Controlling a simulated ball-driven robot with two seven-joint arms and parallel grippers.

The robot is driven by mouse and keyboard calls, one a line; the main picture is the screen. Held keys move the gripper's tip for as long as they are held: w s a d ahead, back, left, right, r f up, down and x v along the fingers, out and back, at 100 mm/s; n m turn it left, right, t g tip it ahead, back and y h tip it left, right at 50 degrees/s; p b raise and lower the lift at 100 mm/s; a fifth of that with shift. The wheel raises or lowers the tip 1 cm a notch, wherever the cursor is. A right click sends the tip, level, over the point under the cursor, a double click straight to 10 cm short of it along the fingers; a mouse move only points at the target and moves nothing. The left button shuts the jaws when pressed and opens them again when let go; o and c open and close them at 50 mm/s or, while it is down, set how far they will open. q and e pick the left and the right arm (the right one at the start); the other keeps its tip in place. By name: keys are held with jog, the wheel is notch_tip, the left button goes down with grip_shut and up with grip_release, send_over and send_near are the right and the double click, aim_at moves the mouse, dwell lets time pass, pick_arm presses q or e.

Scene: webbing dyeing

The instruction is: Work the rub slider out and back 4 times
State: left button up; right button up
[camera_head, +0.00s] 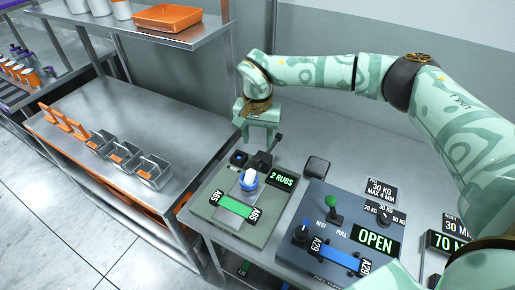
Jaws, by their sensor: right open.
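The rub tester (222,222) is a grey-green box on the bench, with a green strip (238,207) between two A05 labels. The tester's display (282,177) reads 2 RUBS. My right gripper (257,140) points down behind and above the slider, open and apart from it. A dark block and arm lie just under the gripper, and I cannot tell exactly how they join the slider. My left gripper is not in view.
A blue-grey pull tester (290,250) stands close on the right, with a green-knobbed lever (331,202) and an OPEN display (375,239). A dark square pad (316,167) lies behind it. At left, a steel table (120,195) holds orange and metal holders.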

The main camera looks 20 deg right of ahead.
notch_tip(320, 180, up, 10)
jog(key=shift+f+p, duration=0.15)
jog(key=shift+p, duration=0.2)
